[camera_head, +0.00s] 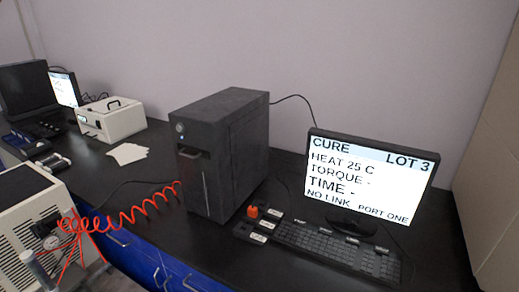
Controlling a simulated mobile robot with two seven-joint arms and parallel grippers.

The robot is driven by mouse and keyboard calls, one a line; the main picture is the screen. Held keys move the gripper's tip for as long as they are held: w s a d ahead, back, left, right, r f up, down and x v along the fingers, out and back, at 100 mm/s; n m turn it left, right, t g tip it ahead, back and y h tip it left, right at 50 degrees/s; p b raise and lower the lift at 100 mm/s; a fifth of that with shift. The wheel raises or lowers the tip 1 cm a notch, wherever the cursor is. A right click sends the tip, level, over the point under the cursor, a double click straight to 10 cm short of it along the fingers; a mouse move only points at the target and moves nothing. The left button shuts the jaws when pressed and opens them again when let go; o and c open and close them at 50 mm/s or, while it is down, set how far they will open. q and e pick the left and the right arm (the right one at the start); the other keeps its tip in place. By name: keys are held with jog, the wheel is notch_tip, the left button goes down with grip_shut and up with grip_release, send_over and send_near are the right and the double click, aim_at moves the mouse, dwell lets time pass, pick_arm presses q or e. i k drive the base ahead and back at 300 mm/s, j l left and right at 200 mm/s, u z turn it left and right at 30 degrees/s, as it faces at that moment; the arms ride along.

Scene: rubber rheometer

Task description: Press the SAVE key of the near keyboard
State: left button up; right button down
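The near keyboard (335,250) is dark and lies on the black bench in front of the lit monitor (372,180). Several small white labels show along its back edge. At its left end is a dark block (243,229) with white-labelled keys (259,238) and an orange-red knob or button (252,211). The labels are too small to read, so I cannot tell which key is SAVE. The monitor reads CURE, LOT 3, HEAT 25 C, TORQUE -, TIME - and NO LINK PORT ONE. Neither of my grippers is in view.
A tall dark computer case (222,150) stands left of the keyboard. Further left are white papers (127,153), a white box (112,120) and another dark monitor (28,90). A white machine with a red coiled hose (135,218) stands front left. A wall panel (490,190) bounds the right.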

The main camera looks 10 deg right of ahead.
aim_at(381, 250)
jog(key=z, duration=1.35)
